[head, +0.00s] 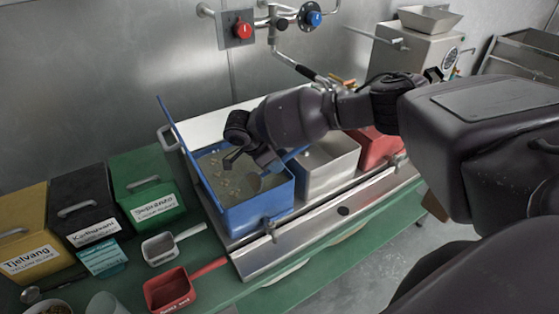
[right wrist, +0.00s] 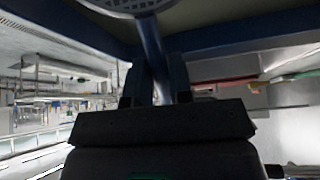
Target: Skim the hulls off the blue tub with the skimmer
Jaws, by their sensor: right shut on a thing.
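The blue tub (head: 262,217) stands on the metal counter in the head view, with murky liquid and several pale hulls (head: 225,178) on its surface. My right gripper (head: 250,153) is over the tub, pointing down. In the right wrist view it is shut on the metal handle of the skimmer (right wrist: 149,40). The skimmer's perforated head shows at the top edge of that view, over the tub's inside. In the head view my gripper hides most of the skimmer, and I cannot tell whether its head touches the liquid. My left gripper is out of view.
A steel tub (head: 330,177) and a red tub (head: 378,148) stand right of the blue tub. Green, black and yellow bins stand at left. A white scoop (head: 160,248) and a red scoop (head: 170,290) lie on the green surface. A tap arm hangs behind.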

